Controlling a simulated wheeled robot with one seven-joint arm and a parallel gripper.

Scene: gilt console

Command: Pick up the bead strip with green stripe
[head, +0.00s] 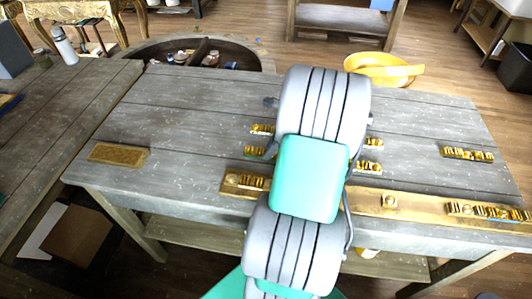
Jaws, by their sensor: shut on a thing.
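A small gold bead strip (254,151) with what looks like a green line along its lower edge lies on the grey plank table (190,110), just left of my arm. It is partly covered by the arm, and the stripe is too small to be certain of. My arm stretches over the middle of the table and hides what is beneath it. My gripper does not show; it is hidden behind the arm links, so its fingers and anything between them cannot be seen.
Other gold bead strips (467,154) lie around the table, one with a blue stripe (490,212) at the front right. A flat gold plate (118,154) lies at left. A yellow bowl (383,68) stands beyond the back edge. The table's left middle is clear.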

